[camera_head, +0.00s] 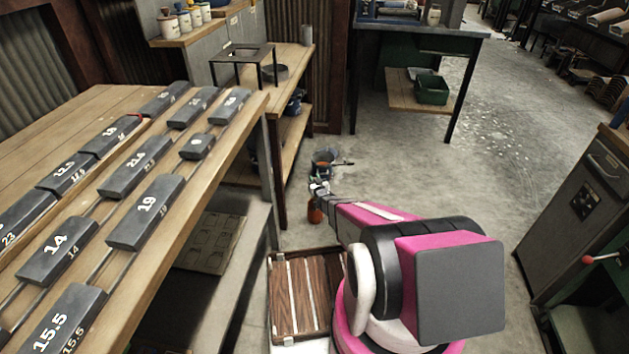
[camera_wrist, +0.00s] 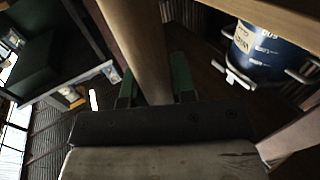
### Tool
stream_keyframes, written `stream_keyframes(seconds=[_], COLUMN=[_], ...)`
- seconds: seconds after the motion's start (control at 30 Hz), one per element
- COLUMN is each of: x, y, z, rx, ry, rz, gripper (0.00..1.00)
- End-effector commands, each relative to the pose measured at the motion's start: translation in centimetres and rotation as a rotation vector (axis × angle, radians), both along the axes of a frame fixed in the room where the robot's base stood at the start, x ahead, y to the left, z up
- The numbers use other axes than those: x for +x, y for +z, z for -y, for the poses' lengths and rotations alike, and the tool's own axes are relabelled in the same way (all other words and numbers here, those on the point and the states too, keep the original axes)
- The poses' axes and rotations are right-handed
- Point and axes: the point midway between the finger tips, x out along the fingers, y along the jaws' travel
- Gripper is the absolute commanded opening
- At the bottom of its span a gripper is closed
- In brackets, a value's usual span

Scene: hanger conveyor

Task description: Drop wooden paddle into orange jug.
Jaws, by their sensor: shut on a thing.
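My gripper (camera_head: 320,188) is low over the floor near the end of the wooden bench. In the wrist view its green fingertips (camera_wrist: 154,86) are closed on both sides of a pale wooden shaft, the wooden paddle (camera_wrist: 135,40). The paddle runs out of the top of that view, so its far end is hidden. In the head view the paddle is too small to make out. The jug is not recognisable in the wrist view.
A wooden crate (camera_head: 301,295) lies nearer. A bench with numbered grey weights (camera_head: 145,212) fills the left. A blue container (camera_wrist: 262,50) shows in the wrist view.

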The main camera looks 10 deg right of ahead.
Motion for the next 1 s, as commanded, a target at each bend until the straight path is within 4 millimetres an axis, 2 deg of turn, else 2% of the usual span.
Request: stream_keyframes(seconds=[0.67, 0.7, 0.77, 1.0], x=[0.0, 0.0, 0.0, 0.0], y=[-1.1, -1.1, -1.1, -1.1], z=[0.0, 0.0, 0.0, 0.0], rx=[-0.001, -0.001, -0.001, -0.001], ry=[0.000, 0.000, 0.000, 0.000], rz=[0.001, 0.000, 0.000, 0.000], gripper=[0.01, 0.31, 0.50, 0.50])
